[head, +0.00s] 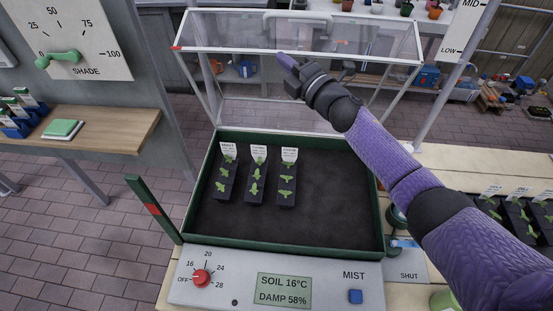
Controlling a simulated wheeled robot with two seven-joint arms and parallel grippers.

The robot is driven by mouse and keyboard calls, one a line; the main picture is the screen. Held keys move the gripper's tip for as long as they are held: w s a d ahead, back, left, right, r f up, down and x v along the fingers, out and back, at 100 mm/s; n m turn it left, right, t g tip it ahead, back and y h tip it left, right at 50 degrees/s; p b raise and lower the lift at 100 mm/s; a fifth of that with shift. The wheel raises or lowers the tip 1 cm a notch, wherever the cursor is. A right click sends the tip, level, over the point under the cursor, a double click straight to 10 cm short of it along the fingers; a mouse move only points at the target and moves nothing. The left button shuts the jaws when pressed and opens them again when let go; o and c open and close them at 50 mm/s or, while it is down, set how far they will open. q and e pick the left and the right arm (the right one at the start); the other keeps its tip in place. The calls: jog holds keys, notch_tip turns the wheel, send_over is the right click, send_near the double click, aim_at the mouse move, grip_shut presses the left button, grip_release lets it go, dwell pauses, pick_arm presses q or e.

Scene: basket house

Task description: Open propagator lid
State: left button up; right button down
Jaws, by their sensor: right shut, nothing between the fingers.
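The propagator is a dark green tray (377,205) of dark soil on a grey control base. Its clear lid (235,30), with a pale frame, stands raised high above the back of the tray, so the tray is open from above. My right arm reaches in from the right across the tray's right side. My left gripper is not in view.
Three dark seedling strips (255,190) with white labels stand in the tray. The control panel (230,290) has a red knob (201,277) and a blue mist button (355,296). A green post (150,205) with a red band rises at the left. A wooden shelf (105,135) is further left.

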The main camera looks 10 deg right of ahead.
aim_at(290, 40)
jog(key=shift+m+g+h, duration=0.3)
jog(key=shift+m+g, duration=0.2)
jog(key=shift+m, duration=0.1)
jog(key=w, duration=0.1)
jog(key=w+r, duration=0.1)
jog(key=w+d+b, duration=0.1)
jog(key=w, duration=0.1)
jog(key=shift+w+d+r, duration=0.1)
jog(key=shift+r, duration=0.05)
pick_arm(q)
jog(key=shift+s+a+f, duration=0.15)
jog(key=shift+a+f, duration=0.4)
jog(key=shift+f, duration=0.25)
pick_arm(e)
jog(key=shift+w+d+r, duration=0.15)
jog(key=shift+w, duration=0.3)
jog(key=shift+w+d+r, duration=0.1)
jog(key=shift+w+r, duration=0.05)
jog(key=shift+w, duration=0.3)
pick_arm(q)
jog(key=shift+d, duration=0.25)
